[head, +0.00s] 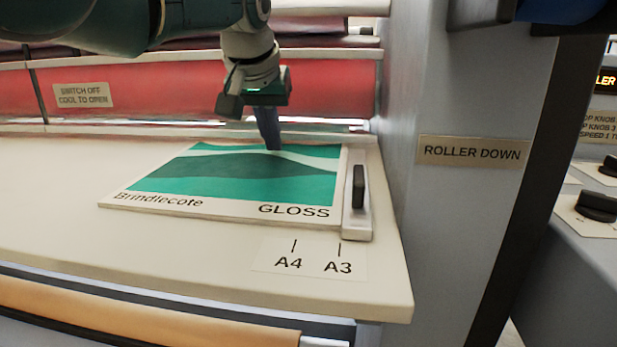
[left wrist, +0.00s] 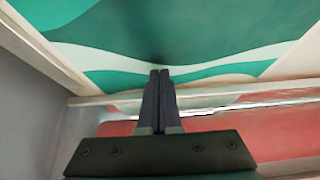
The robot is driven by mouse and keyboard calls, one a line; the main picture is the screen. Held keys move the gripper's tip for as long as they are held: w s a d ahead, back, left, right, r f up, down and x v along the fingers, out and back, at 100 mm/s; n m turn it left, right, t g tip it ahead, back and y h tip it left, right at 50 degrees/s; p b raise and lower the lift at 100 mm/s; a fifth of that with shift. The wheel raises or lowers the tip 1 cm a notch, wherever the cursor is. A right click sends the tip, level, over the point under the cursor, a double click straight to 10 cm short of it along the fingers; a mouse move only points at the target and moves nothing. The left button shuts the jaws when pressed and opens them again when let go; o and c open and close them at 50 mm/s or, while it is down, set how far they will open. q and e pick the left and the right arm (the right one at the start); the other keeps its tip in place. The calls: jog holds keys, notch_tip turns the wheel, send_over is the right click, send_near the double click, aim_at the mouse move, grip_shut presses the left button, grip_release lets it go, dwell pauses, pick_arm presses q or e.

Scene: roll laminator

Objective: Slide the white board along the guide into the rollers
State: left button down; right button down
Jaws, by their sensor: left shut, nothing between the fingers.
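The white board (head: 228,206) lies flat on the feed table, with a green wave print and the words "Brindlecote" and "GLOSS". Its right edge runs along the white guide (head: 358,222), which has a black handle; I cannot tell whether they touch. My left gripper (head: 269,146) is shut and empty, pointing down at the board's far part. In the left wrist view its closed fingertips (left wrist: 160,72) are over the green print (left wrist: 210,30); contact is unclear. The rollers (head: 180,92) show as a red band behind the board. My right gripper is not in view.
The cream feed table (head: 60,220) is bare left of the board. A label with A4 and A3 marks (head: 312,258) lies in front of the guide. A grey side panel marked "ROLLER DOWN" (head: 472,151) stands at the right, with black knobs (head: 597,206) beyond it.

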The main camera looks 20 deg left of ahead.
pick_arm(q)
jog(key=shift+r+p, duration=0.4)
jog(key=shift+r, duration=0.3)
notch_tip(320, 180, up, 5)
jog(key=p, duration=0.5)
